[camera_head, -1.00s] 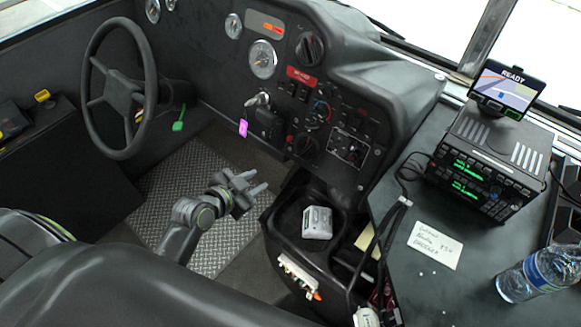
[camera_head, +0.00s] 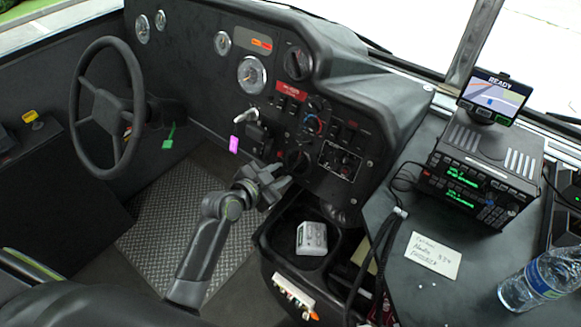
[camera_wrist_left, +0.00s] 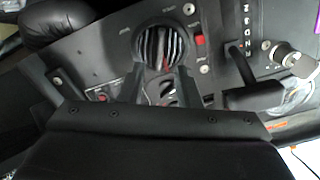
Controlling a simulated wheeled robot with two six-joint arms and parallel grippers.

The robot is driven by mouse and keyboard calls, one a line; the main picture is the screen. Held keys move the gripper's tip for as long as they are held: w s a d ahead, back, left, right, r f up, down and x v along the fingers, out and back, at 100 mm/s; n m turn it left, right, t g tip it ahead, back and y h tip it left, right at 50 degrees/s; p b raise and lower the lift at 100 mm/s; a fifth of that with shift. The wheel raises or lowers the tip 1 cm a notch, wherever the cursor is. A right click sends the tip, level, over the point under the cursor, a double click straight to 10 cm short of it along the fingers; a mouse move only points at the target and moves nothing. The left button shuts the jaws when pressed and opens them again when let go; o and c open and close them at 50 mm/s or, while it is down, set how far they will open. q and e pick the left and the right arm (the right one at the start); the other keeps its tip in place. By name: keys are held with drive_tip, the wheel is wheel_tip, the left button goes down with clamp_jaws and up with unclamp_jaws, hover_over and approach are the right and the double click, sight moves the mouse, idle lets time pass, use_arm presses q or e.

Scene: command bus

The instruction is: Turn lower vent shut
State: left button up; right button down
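The lower vent (camera_head: 297,160) is a round black slatted vent low on the dashboard, under the red label and switches. In the left wrist view the vent (camera_wrist_left: 163,42) shows its slats just beyond my fingertips. My left gripper (camera_head: 280,176) is at the lower left of the vent, fingers pointing at the panel. In the left wrist view its two fingers (camera_wrist_left: 162,74) stand apart with nothing held between them. The fingertips look close to the vent; I cannot tell whether they touch it. A similar upper vent (camera_head: 298,62) sits higher on the dashboard. My right gripper is not in view.
A key with a purple tag (camera_head: 234,144) hangs left of the lower vent. The steering wheel (camera_head: 108,105) is farther left. Below the panel, a bin holds a grey device (camera_head: 311,238).

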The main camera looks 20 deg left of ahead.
sight(295, 165)
use_arm(q)
drive_tip(key=shift+x, duration=2.95)
drive_tip(key=shift+c, duration=0.4)
clamp_jaws()
